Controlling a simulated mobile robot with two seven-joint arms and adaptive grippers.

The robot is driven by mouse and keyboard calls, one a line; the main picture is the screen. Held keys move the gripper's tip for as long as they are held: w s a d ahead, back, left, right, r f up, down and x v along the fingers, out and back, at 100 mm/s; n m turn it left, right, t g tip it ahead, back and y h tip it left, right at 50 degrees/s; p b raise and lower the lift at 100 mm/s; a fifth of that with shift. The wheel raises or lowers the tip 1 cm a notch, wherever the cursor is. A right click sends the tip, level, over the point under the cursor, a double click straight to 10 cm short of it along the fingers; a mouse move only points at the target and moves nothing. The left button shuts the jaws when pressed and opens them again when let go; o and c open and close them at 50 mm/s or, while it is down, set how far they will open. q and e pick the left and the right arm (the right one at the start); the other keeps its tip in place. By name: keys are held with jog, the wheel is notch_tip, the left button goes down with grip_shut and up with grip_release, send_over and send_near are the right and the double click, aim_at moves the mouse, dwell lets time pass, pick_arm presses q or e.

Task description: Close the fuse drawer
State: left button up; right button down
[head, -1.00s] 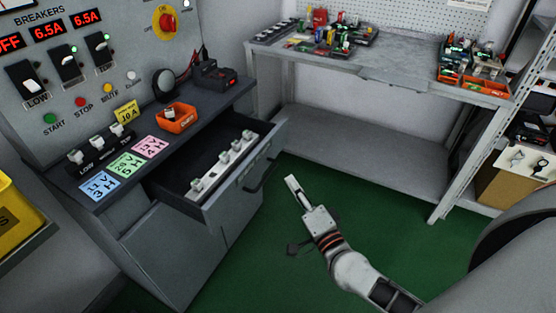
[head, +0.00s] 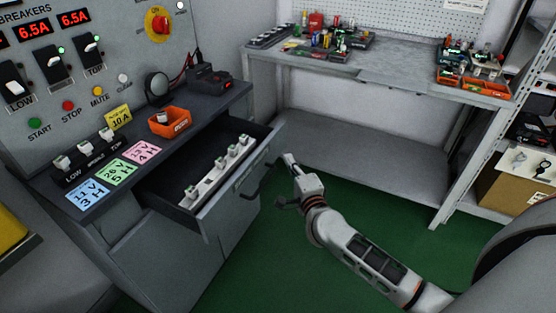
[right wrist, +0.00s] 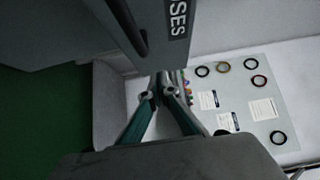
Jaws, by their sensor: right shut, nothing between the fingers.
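The fuse drawer (head: 225,203) stands pulled out from the grey bench cabinet, with a white fuse strip (head: 216,173) inside and a dark bar handle (head: 260,181) on its front. My right gripper (head: 289,160) is shut and empty, just right of the drawer front near its far end. In the right wrist view the drawer front (right wrist: 152,20), with part of a label ending "SES", fills the top, and my right fingertips (right wrist: 160,92) are close to its edge. I cannot tell whether they touch it. My left gripper is not in view.
An orange bin (head: 170,122) and coloured cards (head: 117,172) lie on the cabinet top (head: 200,105) below the breaker panel. A workbench (head: 390,65) with parts stands behind. The green floor (head: 270,240) in front of the drawer is clear.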

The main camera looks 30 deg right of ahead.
aim_at(239, 150)
jog(key=shift+w+a+f, duration=0.1)
jog(key=shift+w+a, duration=1)
jog(key=shift+w, duration=0.1)
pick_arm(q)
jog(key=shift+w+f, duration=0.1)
pick_arm(e)
jog(key=shift+w+a, duration=0.1)
jog(key=shift+w, duration=0.05)
